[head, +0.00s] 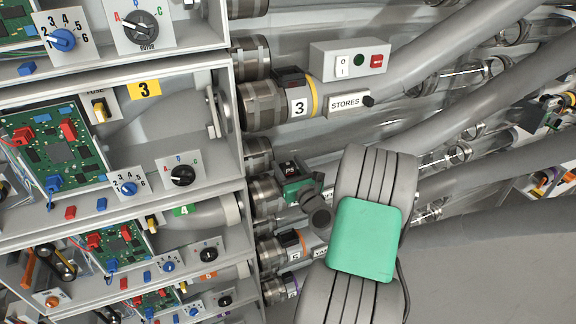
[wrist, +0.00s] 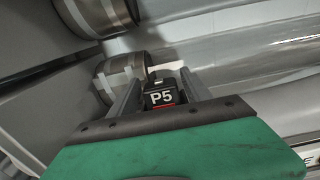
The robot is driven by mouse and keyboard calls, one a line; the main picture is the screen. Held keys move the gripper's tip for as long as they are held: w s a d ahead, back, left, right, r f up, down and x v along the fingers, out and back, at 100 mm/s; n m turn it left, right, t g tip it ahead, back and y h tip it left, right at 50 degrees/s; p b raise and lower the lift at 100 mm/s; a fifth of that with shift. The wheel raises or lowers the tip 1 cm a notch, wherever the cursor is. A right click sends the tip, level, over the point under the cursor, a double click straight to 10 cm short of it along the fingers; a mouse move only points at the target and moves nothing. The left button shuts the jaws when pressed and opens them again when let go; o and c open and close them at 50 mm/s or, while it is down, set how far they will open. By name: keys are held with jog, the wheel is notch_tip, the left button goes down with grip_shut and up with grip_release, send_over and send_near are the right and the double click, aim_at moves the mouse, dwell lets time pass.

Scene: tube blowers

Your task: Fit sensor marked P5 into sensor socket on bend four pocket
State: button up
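The sensor marked P5 (wrist: 161,98) is a small black block with a white label and a red strip. It sits between my gripper's (wrist: 163,88) two grey fingers, which appear closed on its sides. In the head view, the P5 sensor (head: 289,168) is by the row of pipe ends, between the bends labelled 3 and 5. My gripper (head: 296,180) shows there with its green palm against the metal collar (head: 264,191). A pale piece (wrist: 161,71) shows just beyond the sensor in the wrist view. The socket is hidden, and I cannot tell whether the sensor touches it.
Bend three (head: 300,103) above carries a dark block (head: 291,80). Bend five (head: 294,254) lies below. A switch box (head: 348,61) and a STORES label (head: 345,102) are at upper right. Shelves with circuit boards (head: 57,146) fill the left. Clear tubes and grey hoses crowd the right.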

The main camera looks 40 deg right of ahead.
jog(key=shift+o, duration=0.9)
jog(key=shift+s, duration=0.3)
jog(key=b+v, duration=0.2)
jog(key=v, duration=0.5)
jog(key=shift+s, duration=0.15)
